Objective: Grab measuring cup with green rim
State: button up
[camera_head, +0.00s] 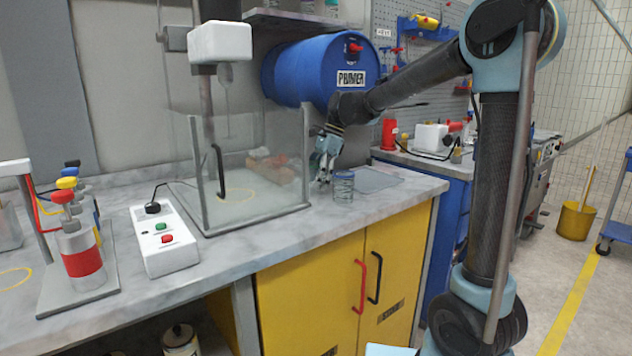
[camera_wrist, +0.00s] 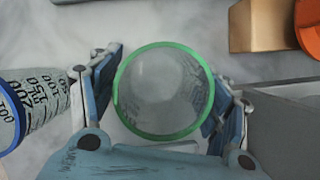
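The measuring cup with the green rim (camera_wrist: 164,91) stands upright in the wrist view, seen from above, and looks empty. My gripper (camera_wrist: 166,88) is around it, one finger on each side close to the rim. Whether the fingers press on the cup's wall is hidden. A second cup, blue-rimmed with dark measuring marks (camera_wrist: 36,100), is beside my left finger in the wrist view. In the head view my gripper (camera_head: 325,162) is low over the marble counter, just behind a clear marked cup (camera_head: 343,188).
The glass tank (camera_head: 255,195) stands close left of my gripper in the head view. A blue drum (camera_head: 310,72) lies behind. A flat grey sheet (camera_head: 375,180) is to the right on the counter (camera_head: 400,197). A brown block (camera_wrist: 258,25) and an orange item (camera_wrist: 309,25) show in the wrist view.

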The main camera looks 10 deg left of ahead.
jog(key=c, duration=0.9)
jog(key=shift+r, duration=0.15)
